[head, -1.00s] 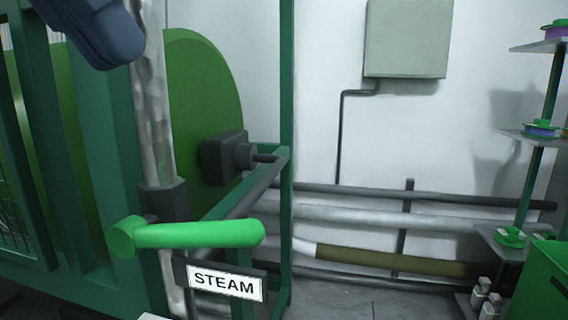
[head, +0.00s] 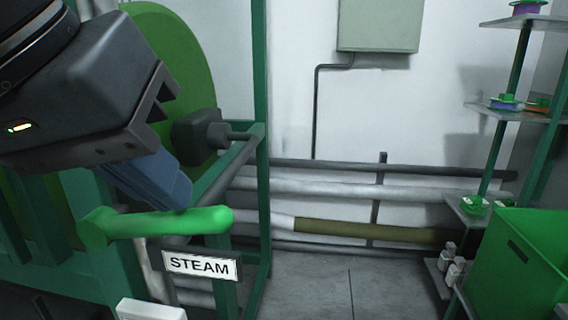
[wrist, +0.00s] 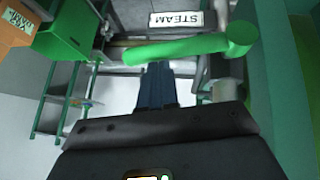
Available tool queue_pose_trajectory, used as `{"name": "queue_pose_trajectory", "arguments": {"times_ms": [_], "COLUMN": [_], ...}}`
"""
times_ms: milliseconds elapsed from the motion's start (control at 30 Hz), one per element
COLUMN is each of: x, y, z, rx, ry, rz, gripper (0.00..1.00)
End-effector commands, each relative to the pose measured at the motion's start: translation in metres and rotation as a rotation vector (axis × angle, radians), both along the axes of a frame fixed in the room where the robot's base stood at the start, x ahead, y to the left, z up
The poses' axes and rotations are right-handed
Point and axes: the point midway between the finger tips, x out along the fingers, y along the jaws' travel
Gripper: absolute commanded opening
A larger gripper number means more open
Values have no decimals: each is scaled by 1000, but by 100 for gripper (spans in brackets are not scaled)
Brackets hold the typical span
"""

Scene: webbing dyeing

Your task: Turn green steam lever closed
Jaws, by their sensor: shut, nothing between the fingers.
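The green steam lever (head: 165,223) lies nearly horizontal, its hub at the left and its free end pointing right, above the white STEAM sign (head: 202,265). In the wrist view the lever (wrist: 180,48) crosses the top, and the STEAM sign (wrist: 176,20) appears upside down. My gripper (head: 172,202) has blue fingers, shut and empty, reaching down to the lever's upper edge in the head view. In the wrist view my gripper (wrist: 155,72) has its tips right at the lever's edge. I cannot tell whether they touch it.
Green frame posts (head: 258,130) and a large green drum (head: 180,60) stand behind the lever. Wall pipes (head: 330,190) run to the right. A green bin (head: 520,265) and a shelf with spools (head: 505,103) stand at right. The floor (head: 340,285) between is clear.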

Motion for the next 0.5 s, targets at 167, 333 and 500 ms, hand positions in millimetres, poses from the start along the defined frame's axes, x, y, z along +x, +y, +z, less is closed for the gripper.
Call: {"name": "queue_pose_trajectory", "arguments": {"times_ms": [167,333,500], "x": [0,0,0], "y": [0,-5,-11], "z": [0,-8,-20], "rx": [0,45,164], "ry": [0,-4,-14], "rz": [0,-7,-7], "gripper": [0,0,0]}}
